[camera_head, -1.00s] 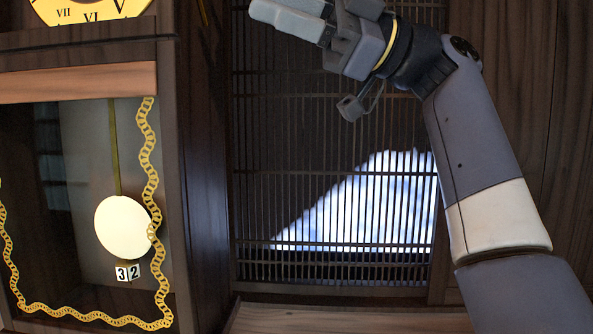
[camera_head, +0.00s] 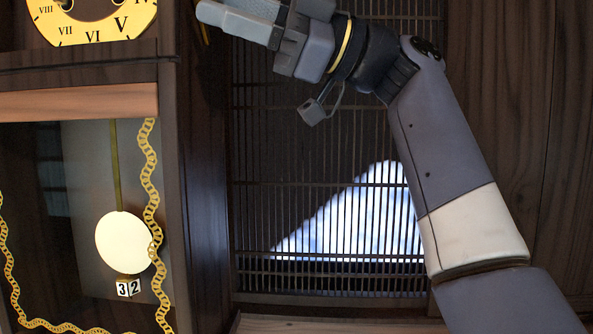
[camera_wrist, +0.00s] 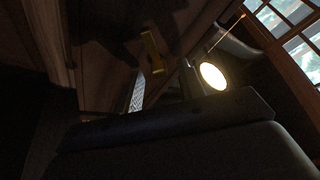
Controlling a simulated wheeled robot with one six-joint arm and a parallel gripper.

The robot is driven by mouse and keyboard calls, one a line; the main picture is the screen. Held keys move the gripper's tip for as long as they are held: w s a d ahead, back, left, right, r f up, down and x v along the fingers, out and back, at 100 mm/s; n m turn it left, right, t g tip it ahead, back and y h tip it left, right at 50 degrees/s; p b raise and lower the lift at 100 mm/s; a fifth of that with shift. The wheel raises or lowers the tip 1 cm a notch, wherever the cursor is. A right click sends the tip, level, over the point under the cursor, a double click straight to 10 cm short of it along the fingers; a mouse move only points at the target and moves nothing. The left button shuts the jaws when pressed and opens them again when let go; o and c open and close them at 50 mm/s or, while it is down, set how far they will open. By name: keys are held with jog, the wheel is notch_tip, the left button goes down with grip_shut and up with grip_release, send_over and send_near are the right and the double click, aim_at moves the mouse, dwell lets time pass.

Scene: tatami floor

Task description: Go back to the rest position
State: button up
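My gripper (camera_head: 240,22) is at the top middle of the head view, pointing left toward the clock case. It is in front of a dark slatted lattice panel. Its fingers look close together from the side, and I cannot tell whether there is a gap between them. I see nothing held in it. In the wrist view the scene is dark, and the fingertips cannot be made out clearly.
A wooden clock case (camera_head: 80,102) stands at the left, with a yellow dial (camera_head: 95,22), a pale pendulum disc (camera_head: 123,242) and a gold chain border (camera_head: 152,180). The lattice panel (camera_head: 300,140) and dark wooden wall (camera_head: 510,90) lie behind my arm.

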jog(key=shift+a+r+m, duration=0.2)
jog(key=shift+a+m, duration=0.1)
jog(key=shift+m, duration=0.1)
jog(key=shift+w+d+r+m+t+y+p, duration=0.15)
jog(key=shift+m+t+y+p, duration=0.15)
jog(key=shift+m, duration=0.35)
jog(key=shift+w+a+m+t+y+p, duration=0.15)
jog(key=shift+m+t, duration=0.2)
jog(key=shift+m, duration=0.35)
jog(key=shift+w+d+r+m+t+y+p, duration=0.15)
jog(key=shift+m+t+p, duration=0.15)
jog(key=shift+m, duration=0.35)
jog(key=shift+f, duration=0.15)
jog(key=shift+t, duration=0.25)
